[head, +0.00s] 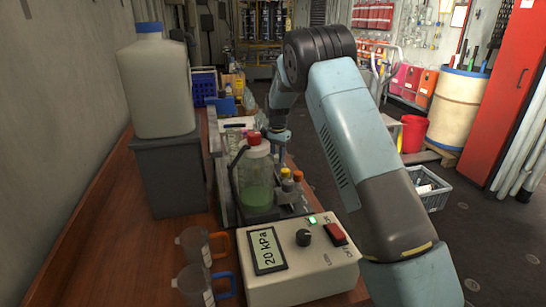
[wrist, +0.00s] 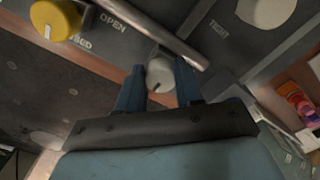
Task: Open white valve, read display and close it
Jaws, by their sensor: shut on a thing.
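In the wrist view the white valve (wrist: 160,74) is a round white knob with a dark mark on its rim. It sits between the two blue fingers of my gripper (wrist: 160,79), which is shut on it. In the head view my gripper (head: 277,134) is down behind the red-capped bottle, and the valve is hidden there. The display (head: 268,250) on the white control box (head: 300,260) reads 20 kPa. A small green light on the box is lit.
In the wrist view a yellow knob (wrist: 57,19) sits beside "OPEN" and partly hidden "CLOSED" lettering, and a metal pipe (wrist: 155,32) crosses the panel. In the head view a clear bottle (head: 256,180) with green liquid, a large white canister (head: 157,85) and two beakers (head: 198,245) crowd the bench.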

